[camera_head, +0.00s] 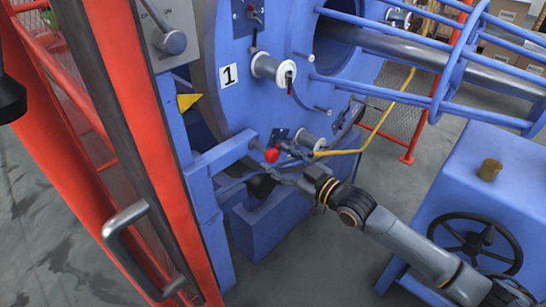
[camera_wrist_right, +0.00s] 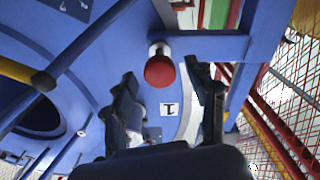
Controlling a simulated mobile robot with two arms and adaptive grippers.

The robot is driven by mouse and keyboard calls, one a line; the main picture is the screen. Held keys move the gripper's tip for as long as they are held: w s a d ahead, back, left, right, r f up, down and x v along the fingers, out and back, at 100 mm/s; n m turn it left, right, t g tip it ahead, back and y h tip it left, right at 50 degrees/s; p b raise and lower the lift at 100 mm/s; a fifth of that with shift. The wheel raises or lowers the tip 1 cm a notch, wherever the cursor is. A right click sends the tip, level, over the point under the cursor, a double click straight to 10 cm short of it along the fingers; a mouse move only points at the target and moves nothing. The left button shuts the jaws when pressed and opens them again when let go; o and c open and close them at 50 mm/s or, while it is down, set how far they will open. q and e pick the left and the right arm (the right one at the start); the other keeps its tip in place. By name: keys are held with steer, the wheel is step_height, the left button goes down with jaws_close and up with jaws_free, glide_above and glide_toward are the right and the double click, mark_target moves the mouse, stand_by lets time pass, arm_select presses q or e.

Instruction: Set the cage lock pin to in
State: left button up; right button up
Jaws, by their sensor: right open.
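The cage lock pin shows as a red round knob (camera_head: 272,155) on a short shaft at the end of a blue beam, low beside the big blue disc. In the right wrist view the red knob (camera_wrist_right: 160,71) lies between the two dark fingertips, nearer the left one, with a gap to the right one. My right gripper (camera_head: 268,181) is just below the knob in the head view, and its fingers are partly hard to make out there. In the right wrist view my right gripper (camera_wrist_right: 166,85) is open and empty.
The blue disc carries a white "1" label (camera_head: 228,75) and white spools (camera_head: 272,66). A yellow pointer (camera_head: 188,101) is left of the knob. A red door frame with a grey handle (camera_head: 140,245) stands left. A blue box with a black handwheel (camera_head: 474,243) is right.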

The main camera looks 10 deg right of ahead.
steer(key=shift+x, duration=1.2)
jaws_close()
